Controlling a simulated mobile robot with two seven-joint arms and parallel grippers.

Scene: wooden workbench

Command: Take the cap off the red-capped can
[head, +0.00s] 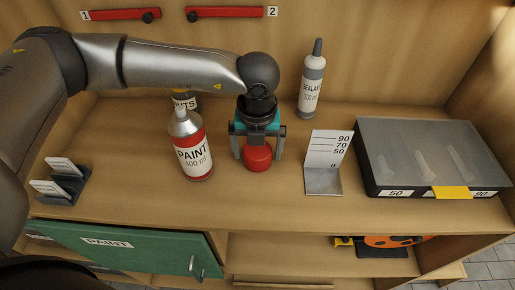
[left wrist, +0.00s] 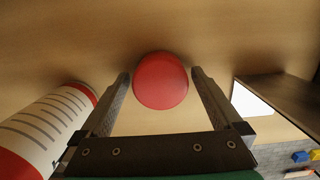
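The paint can (head: 192,146) stands upright on the bench, white with red bands and a bare silver top; no cap is on it. Its side shows at the left of the left wrist view (left wrist: 45,128). The round red cap (head: 257,158) is apart from the can, to its right, and shows between my fingers in the left wrist view (left wrist: 161,81). The cap is at or just above the bench top; I cannot tell which. My right gripper is not in view.
A sealant bottle (head: 312,82) stands behind on the right. A grey stand with a white scale card (head: 326,152) and a lidded case (head: 430,155) are to the right. A dark container (head: 185,99) is behind the can. A small card holder (head: 66,180) is at left.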

